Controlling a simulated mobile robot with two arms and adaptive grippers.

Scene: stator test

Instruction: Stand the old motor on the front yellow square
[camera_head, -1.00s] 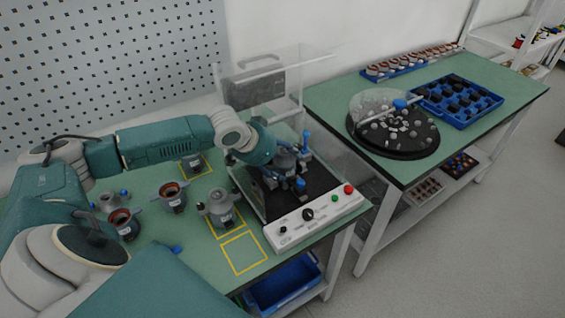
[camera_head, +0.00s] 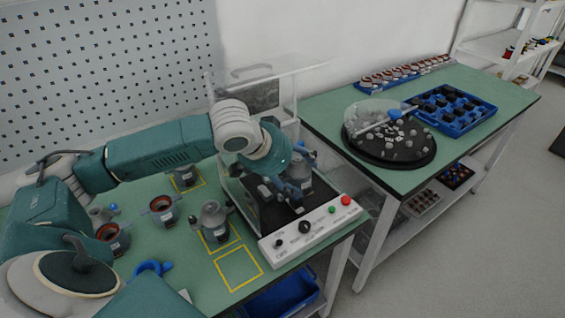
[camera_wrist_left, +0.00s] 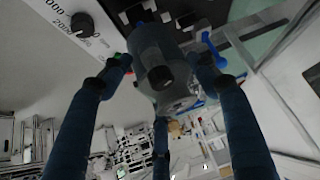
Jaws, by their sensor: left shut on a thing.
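The old motor is a grey cylinder (camera_head: 299,187) at the test station, under my left gripper (camera_head: 290,186). In the left wrist view the motor (camera_wrist_left: 162,62) sits between the dark fingers of my left gripper (camera_wrist_left: 160,85), which are shut on it. The head view does not show clearly whether its base touches the station's black bed. The front yellow square (camera_head: 240,269) is an empty outline on the green table, in front of the station's left side. My right gripper is not in view.
Another grey motor (camera_head: 214,224) stands on the yellow square just behind the front one. Open stator housings (camera_head: 163,211) stand to its left. A blue object (camera_head: 152,268) lies at the left.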

